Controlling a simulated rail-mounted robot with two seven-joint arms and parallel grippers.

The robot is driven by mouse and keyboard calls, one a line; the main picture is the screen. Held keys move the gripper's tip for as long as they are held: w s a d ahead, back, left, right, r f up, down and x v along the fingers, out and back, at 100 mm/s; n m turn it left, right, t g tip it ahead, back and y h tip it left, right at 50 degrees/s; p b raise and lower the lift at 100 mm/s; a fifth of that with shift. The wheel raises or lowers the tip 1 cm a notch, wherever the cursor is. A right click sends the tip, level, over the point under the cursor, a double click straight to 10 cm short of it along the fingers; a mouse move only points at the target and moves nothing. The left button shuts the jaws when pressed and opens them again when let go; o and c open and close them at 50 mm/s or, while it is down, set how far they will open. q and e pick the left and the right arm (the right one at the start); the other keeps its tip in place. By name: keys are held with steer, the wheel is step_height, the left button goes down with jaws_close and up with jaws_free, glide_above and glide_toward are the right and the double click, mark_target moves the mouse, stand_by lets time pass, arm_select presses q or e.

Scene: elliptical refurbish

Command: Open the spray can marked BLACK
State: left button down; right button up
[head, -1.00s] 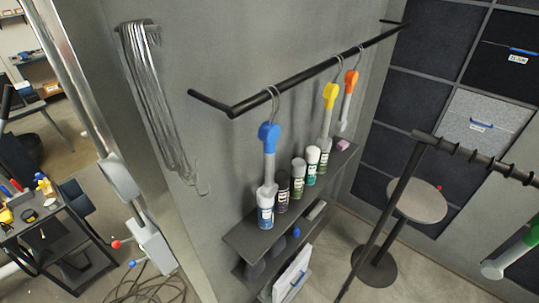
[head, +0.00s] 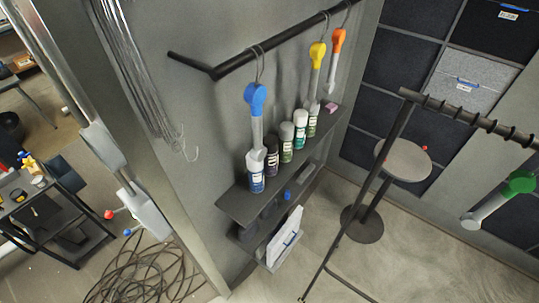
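Several spray cans stand in a row on the upper shelf in the head view. The nearest is a blue can with a white cap (head: 256,176). Beside it stands a dark can with a dark cap (head: 272,157), then a green can with a greyish cap (head: 286,143), a teal can with a white cap (head: 299,129) and another green can (head: 312,118). The labels are too small to read, so I cannot tell which is marked BLACK; the dark can is the darkest. Neither of my grippers is in view.
The wall shelf (head: 232,207) has a lower shelf holding a white panel (head: 285,239). A black rail (head: 270,55) above carries hanging tools with blue (head: 256,97), yellow (head: 318,53) and orange heads. A round stool (head: 404,160) and a black rack (head: 470,120) stand right. Cables (head: 140,272) lie on the floor.

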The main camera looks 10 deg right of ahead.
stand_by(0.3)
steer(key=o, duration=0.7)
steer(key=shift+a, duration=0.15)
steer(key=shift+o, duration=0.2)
